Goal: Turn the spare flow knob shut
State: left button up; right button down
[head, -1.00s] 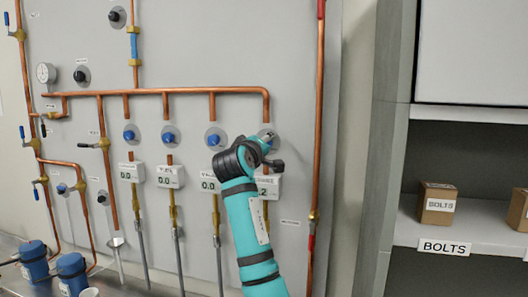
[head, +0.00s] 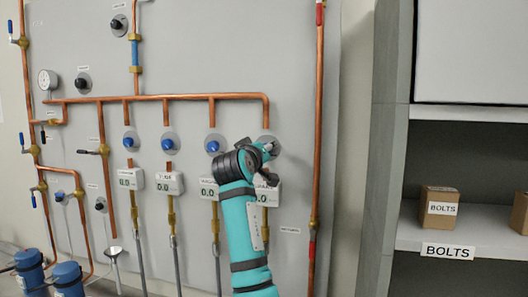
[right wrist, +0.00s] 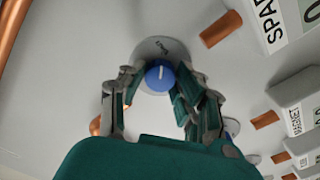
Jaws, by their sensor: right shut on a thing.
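The spare flow knob (right wrist: 160,75) is a round blue knob with a white line on its face, set on a round plate on the grey wall panel. In the right wrist view it lies between the fingertips of my right gripper (right wrist: 155,88), which is shut on it. Part of a label reading "SPAR" shows beside it. In the head view my right gripper (head: 268,148) is at the rightmost knob of the row and hides it. The display (head: 268,195) below it is partly covered by my arm and appears to read 0.0. My left gripper is out of view.
Several other blue knobs, such as the one next to it (head: 213,145), sit in a row under a copper pipe (head: 180,97), with displays below. A vertical pipe (head: 318,140) runs close to the right. A shelf (head: 470,228) with boxes stands further right.

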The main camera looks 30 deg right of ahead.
jog(key=shift+f, duration=0.2)
jog(key=c, duration=0.9)
grip_release()
jog(key=shift+r, duration=0.1)
jog(key=shift+c, duration=0.2)
jog(key=v, duration=1.2)
